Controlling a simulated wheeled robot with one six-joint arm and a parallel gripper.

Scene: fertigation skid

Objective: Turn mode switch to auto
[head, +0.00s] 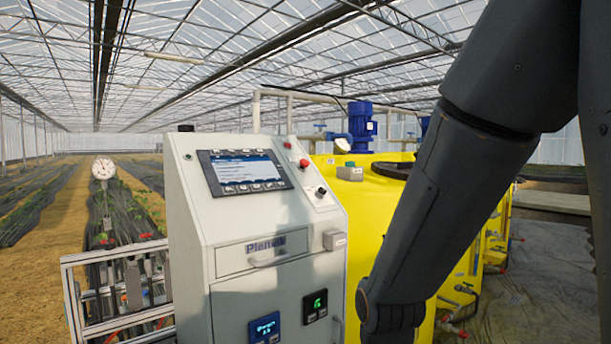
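A light grey control cabinet (232,231) stands in the middle of the head view. On the right strip of its sloping panel is a small black knob (321,191), which looks like the mode switch. Its position and any labels are too small to read. A red button (303,163) sits above the knob. A lit screen with a row of keys (245,171) fills the panel's left side. My arm comes down from the upper right, in front of the yellow tank and right of the cabinet. My gripper is below the picture's bottom edge and out of view.
A yellow tank (375,200) with a blue motor (362,126) stands behind the cabinet. A metal frame (115,290) and a round gauge (103,168) are at left. A drawer handle (268,260) and a small grey box (334,240) protrude from the cabinet front.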

